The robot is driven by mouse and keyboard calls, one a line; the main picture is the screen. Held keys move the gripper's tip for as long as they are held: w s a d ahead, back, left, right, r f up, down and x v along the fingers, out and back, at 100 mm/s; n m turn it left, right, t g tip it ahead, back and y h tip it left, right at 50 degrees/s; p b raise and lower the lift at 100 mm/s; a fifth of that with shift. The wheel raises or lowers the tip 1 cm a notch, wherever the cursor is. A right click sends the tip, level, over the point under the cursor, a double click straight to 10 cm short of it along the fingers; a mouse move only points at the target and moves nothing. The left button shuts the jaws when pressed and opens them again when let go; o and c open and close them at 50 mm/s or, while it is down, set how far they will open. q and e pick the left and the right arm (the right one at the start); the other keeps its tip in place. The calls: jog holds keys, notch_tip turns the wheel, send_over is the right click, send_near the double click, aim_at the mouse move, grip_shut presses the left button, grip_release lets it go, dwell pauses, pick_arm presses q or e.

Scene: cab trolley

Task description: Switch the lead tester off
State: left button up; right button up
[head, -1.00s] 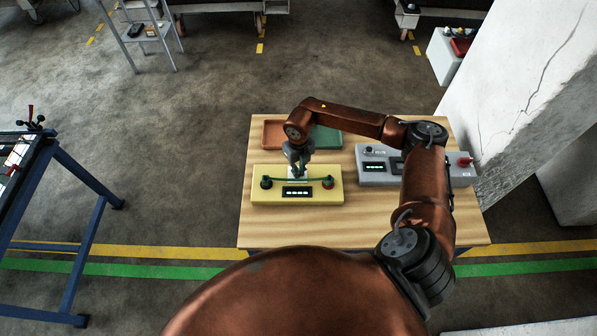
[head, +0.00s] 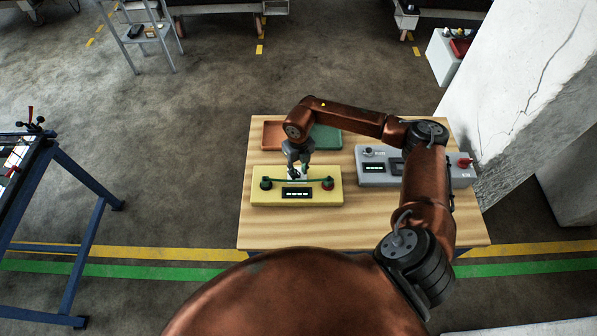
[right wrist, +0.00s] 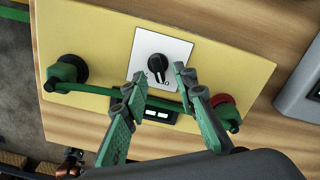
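The lead tester is a yellow box (head: 260,193) at the front left of the wooden table. In the right wrist view its yellow face (right wrist: 220,65) carries a white plate (right wrist: 178,48) with a black rotary knob (right wrist: 157,66). Marks sit below the knob, including a 0 at its lower right. A green lead (right wrist: 108,91) spans from a black terminal (right wrist: 68,73) to a red terminal (right wrist: 224,103). Its small display (head: 297,193) is lit. My right gripper (head: 297,176) is open over the tester; its fingertips (right wrist: 160,75) are apart, at either side of the knob. My left gripper is not in view.
A grey instrument box (head: 375,177) with a lit display stands right of the tester. Orange (head: 273,132) and green (head: 327,138) trays lie behind it. A white pillar (head: 520,100) rises right of the table (head: 300,230). A blue frame (head: 85,180) stands left.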

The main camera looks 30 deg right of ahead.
aim_at(299, 174)
notch_tip(299, 174, up, 11)
dwell(0.3)
dwell(0.5)
